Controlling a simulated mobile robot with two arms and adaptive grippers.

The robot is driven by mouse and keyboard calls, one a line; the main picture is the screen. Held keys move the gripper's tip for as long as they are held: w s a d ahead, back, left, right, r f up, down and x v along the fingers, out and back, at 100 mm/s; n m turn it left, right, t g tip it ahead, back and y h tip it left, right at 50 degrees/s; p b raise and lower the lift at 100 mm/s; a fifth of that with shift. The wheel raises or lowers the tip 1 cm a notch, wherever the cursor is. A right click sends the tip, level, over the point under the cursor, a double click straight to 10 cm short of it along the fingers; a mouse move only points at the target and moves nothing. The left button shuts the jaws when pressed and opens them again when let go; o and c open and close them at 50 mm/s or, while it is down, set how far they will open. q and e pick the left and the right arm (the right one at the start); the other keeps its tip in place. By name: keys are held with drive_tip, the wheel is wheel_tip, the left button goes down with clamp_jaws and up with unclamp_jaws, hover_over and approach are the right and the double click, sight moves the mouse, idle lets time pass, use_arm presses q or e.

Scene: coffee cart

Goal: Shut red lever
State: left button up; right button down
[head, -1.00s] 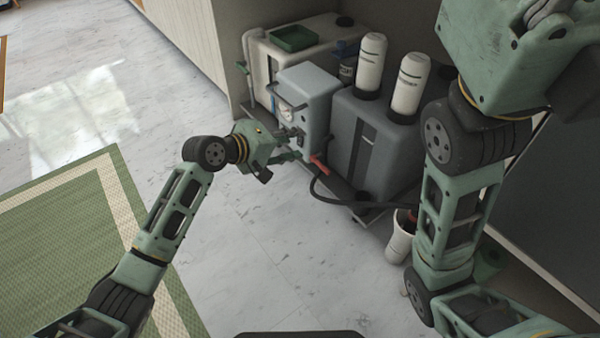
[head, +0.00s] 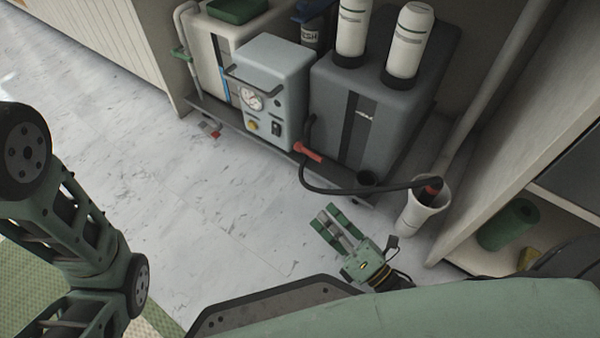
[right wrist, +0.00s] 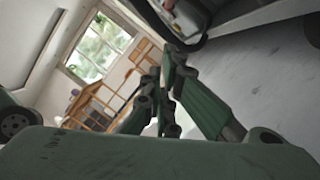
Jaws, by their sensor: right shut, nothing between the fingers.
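A small red part (head: 210,130), which looks like a lever, sits low at the front left of the cart shelf; its exact position is too small to tell. A red grip (head: 308,152) with a black hose lies at the shelf's front edge, below the grey unit with a gauge (head: 251,99). My right gripper (head: 328,218) is shut and empty above the floor, in front of the cart and apart from both red parts. Its fingers also show in the right wrist view (right wrist: 170,72). My left arm enters at the left; its gripper is out of view.
A dark grey box (head: 362,112) with two white bottles stands on the cart. The hose runs to a white bin (head: 423,212) at the right. A shelf with a green roll (head: 508,225) is further right. The floor (head: 215,190) before the cart is clear.

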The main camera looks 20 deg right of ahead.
drive_tip(key=w+a+r, duration=0.1)
drive_tip(key=w+r, duration=0.2)
drive_tip(key=w, duration=0.7)
drive_tip(key=shift+w+a+r+b, duration=0.25)
drive_tip(key=shift+a+r+b, duration=0.05)
drive_tip(key=shift+r+b, duration=0.15)
drive_tip(key=g+p, duration=0.1)
drive_tip(key=p, duration=0.2)
drive_tip(key=r+p, duration=0.1)
drive_tip(key=p, duration=0.2)
drive_tip(key=shift+w+d+g+h, duration=0.15)
drive_tip(key=shift+d+g+h, duration=0.2)
drive_tip(key=shift+g+h, duration=0.05)
